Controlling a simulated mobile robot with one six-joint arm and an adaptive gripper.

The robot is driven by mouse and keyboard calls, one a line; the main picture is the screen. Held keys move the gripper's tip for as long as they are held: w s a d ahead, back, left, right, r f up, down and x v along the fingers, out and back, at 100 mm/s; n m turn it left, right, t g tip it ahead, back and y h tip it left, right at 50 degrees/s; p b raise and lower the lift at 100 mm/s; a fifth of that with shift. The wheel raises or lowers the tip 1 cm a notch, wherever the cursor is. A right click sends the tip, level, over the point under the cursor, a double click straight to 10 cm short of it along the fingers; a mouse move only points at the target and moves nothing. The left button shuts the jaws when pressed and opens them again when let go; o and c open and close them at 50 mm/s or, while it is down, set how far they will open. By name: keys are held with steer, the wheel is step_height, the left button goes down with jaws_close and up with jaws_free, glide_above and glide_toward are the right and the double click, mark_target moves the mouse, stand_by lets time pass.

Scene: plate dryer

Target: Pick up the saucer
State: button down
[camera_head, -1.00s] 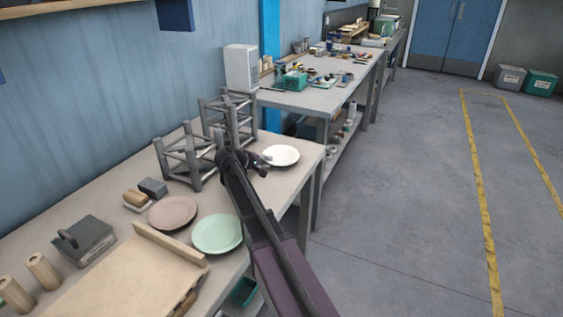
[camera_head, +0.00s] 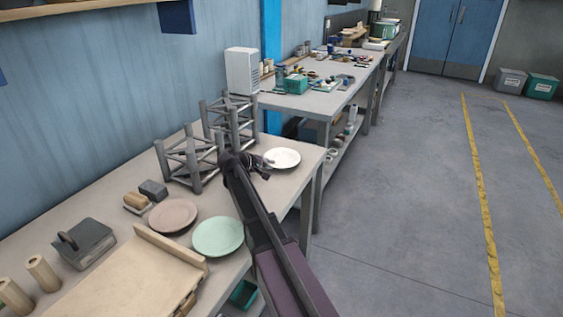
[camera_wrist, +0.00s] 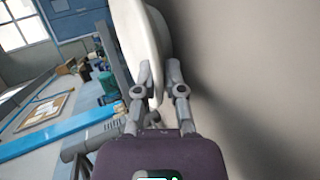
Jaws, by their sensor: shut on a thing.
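The white saucer (camera_head: 282,158) is at the right end of the near workbench, lying about level. My gripper (camera_head: 264,164) reaches it from the left and is shut on its near rim. In the wrist view the saucer (camera_wrist: 140,30) is seen nearly edge-on, with its rim between the two fingers of my gripper (camera_wrist: 158,72). A shadow falls on the bench top beside it. I cannot tell whether the saucer still touches the bench.
Two grey racks (camera_head: 188,160) (camera_head: 230,120) stand left of my gripper. A brownish plate (camera_head: 172,216) and a pale green plate (camera_head: 218,237) lie nearer, beside a wooden board (camera_head: 120,285). The floor (camera_head: 400,190) to the right is clear.

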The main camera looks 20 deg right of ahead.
steer(key=shift+r, duration=0.15)
step_height(320, 180, up, 4)
steer(key=p, duration=0.3)
steer(key=shift+f+p, duration=0.25)
steer(key=shift+p, duration=0.15)
steer(key=s+a, duration=0.1)
steer(key=s, duration=0.4)
steer(key=s+a+p, duration=0.1)
steer(key=s+a, duration=0.1)
steer(key=s, duration=0.3)
steer(key=s+a+r, duration=0.1)
steer(key=s+a, duration=0.1)
steer(key=s, duration=0.3)
steer(key=shift+a+r, duration=0.1)
steer(key=shift+a, duration=0.15)
steer(key=shift+s, duration=0.1)
